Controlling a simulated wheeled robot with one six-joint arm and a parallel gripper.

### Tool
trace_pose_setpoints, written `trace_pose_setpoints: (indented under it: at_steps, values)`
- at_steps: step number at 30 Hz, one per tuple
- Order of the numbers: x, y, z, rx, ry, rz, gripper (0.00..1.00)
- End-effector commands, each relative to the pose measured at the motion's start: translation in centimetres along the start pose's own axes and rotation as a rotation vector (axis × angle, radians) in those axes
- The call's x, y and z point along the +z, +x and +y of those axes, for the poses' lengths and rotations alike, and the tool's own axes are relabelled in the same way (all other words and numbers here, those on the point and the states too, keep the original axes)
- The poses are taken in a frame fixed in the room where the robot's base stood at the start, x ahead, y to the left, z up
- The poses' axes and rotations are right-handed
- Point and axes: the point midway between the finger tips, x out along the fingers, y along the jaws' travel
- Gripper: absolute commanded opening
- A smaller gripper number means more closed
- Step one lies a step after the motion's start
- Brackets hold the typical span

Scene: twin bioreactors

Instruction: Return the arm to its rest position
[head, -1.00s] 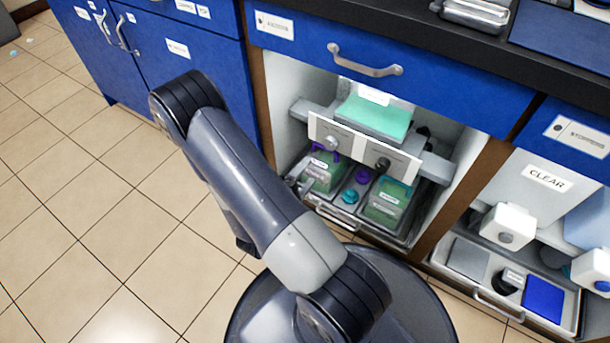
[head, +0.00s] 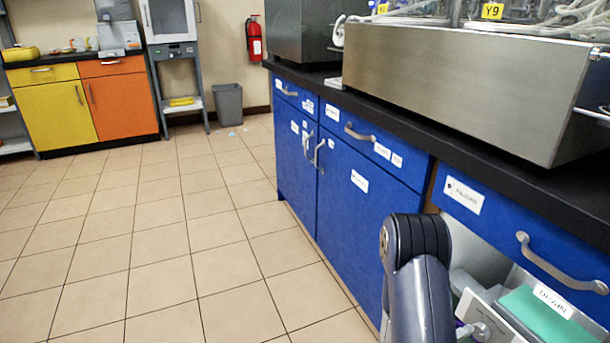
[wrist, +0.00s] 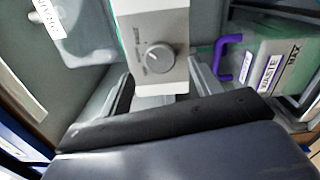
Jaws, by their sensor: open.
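My arm (head: 418,275) shows at the lower right of the head view, beside the blue cabinets and the open bay; its end is out of that view. In the wrist view my gripper (wrist: 160,92) is open, its fingers partly hidden behind my dark wrist parts. It is inside the bay, just below a pale panel with a round knob (wrist: 158,58). I see nothing held between the fingers. A green container labelled WASTE (wrist: 275,65), with a purple handle, stands to the right of the gripper.
The blue cabinets (head: 345,180) line the right, under a black counter with a large steel unit (head: 460,85). A grey bin (head: 228,104) and yellow and orange cabinets (head: 85,105) stand far off. The tiled floor (head: 170,250) at left is clear.

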Motion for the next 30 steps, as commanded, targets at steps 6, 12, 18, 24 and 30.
trace_pose_setpoints:
  at_steps: [6, 12, 18, 24, 30]
  values:
    - [0.1, 2.7, -0.1, 0.001, 0.003, -0.004, 0.61]
    - [0.0, 4.0, 0.0, 0.001, 0.002, -0.001, 0.61]
    - [0.0, 4.2, 0.1, 0.002, -0.001, 0.001, 0.61]
    - [0.0, 4.2, 0.1, 0.002, -0.001, 0.001, 0.61]
    - [-0.1, 3.1, 0.1, 0.000, -0.002, 0.003, 0.61]
